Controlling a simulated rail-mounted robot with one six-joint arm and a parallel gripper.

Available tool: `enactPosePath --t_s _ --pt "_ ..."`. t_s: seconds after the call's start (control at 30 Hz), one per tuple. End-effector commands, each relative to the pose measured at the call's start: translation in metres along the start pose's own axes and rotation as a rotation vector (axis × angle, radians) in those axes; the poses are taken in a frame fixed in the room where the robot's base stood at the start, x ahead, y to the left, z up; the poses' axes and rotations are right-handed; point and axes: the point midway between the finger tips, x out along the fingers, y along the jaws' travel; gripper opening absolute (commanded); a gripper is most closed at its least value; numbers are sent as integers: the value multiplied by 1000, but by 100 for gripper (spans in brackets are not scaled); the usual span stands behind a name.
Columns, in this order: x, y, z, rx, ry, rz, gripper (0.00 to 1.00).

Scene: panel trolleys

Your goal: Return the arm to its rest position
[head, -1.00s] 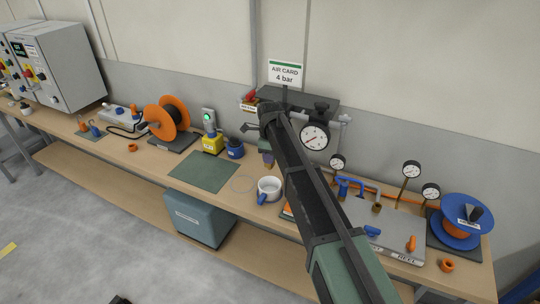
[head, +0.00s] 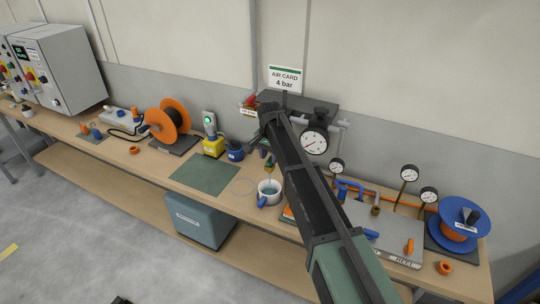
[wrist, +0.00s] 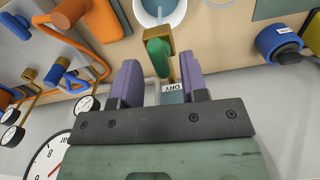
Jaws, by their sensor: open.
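My arm reaches across the bench from the lower right, and its end hides part of the air unit behind it. In the wrist view the two purple fingers of my gripper (wrist: 160,84) are apart. A green-handled brass drain tap (wrist: 157,55) shows just beyond and between them, and I cannot tell whether they touch it. A small "DRY" label (wrist: 173,88) is beside it. In the head view the brass tap (head: 268,162) is above a white mug (head: 277,184) with a blue handle. The mug has bluish liquid inside, and a thin stream seems to fall into it.
A large pressure gauge (head: 313,142) and a grey air unit (head: 325,103) stand close to my arm. A grey panel (head: 385,225) with small gauges, and a blue reel (head: 460,215), lie to the right. A green mat (head: 204,174) to the left is bare.

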Motion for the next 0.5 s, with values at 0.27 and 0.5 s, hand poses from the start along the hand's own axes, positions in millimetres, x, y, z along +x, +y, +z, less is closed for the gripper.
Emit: enactPosePath --t_s 0.27,0.5 --pt "-54 0 0 1 0 0 40" --pt "-50 0 0 1 0 0 40"
